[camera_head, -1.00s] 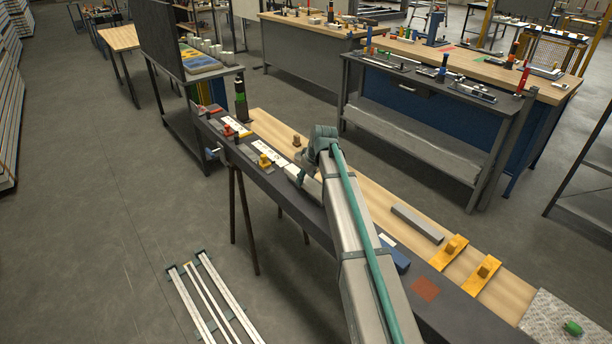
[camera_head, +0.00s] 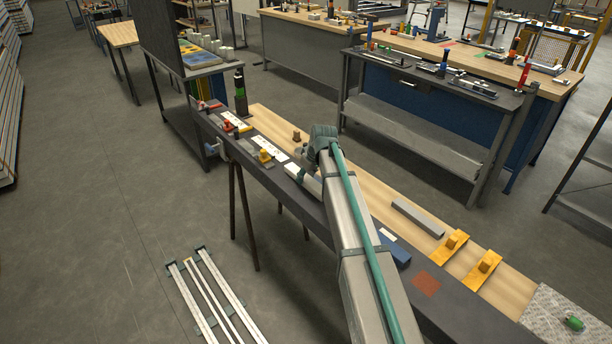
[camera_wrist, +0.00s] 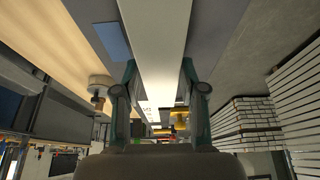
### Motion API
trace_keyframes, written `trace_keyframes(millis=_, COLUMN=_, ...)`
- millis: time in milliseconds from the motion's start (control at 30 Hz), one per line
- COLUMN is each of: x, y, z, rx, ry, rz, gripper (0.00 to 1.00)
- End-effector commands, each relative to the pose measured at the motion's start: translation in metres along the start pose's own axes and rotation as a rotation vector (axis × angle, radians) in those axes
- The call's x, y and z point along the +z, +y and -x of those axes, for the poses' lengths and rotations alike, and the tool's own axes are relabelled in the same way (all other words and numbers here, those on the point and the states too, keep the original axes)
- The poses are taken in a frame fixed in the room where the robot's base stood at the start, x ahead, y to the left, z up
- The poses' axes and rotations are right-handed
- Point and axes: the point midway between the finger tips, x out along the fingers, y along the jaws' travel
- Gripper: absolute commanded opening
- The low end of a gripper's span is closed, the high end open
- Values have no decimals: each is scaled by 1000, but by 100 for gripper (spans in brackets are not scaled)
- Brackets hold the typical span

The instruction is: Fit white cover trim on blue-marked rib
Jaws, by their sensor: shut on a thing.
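My gripper (camera_wrist: 158,92) is shut on a long white cover trim (camera_wrist: 156,40). The trim runs between the two fingers and out of the top of the wrist view. In the head view my arm hides most of the gripper, and a short pale piece (camera_head: 307,185) shows beside it over the dark bench. A blue block (camera_head: 396,254) lies on the bench to the right of my arm. A blue patch also shows left of the trim in the wrist view (camera_wrist: 112,41). I cannot tell which rib bears the blue mark, or whether the trim touches it.
The dark bench (camera_head: 285,193) has yellow, red and white pieces on its far part. A wooden strip beside it holds a grey bar (camera_head: 417,218) and two yellow blocks (camera_head: 450,246). Pale rails (camera_head: 225,295) lie on the floor at left. Another bench (camera_head: 430,85) stands behind.

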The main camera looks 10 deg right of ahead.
Motion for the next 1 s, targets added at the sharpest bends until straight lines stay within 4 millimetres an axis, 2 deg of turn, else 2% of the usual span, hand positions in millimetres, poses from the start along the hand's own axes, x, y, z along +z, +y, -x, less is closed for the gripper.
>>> trace_keyframes(millis=467, x=0, y=0, z=0, rx=0, ry=1, rz=0, gripper=5)
trace_keyframes(millis=967, x=5, y=0, z=-12, rx=0, ry=0, rz=0, gripper=5)
trace_keyframes(millis=1000, x=4, y=0, z=-10, rx=0, ry=1, rz=0, gripper=48)
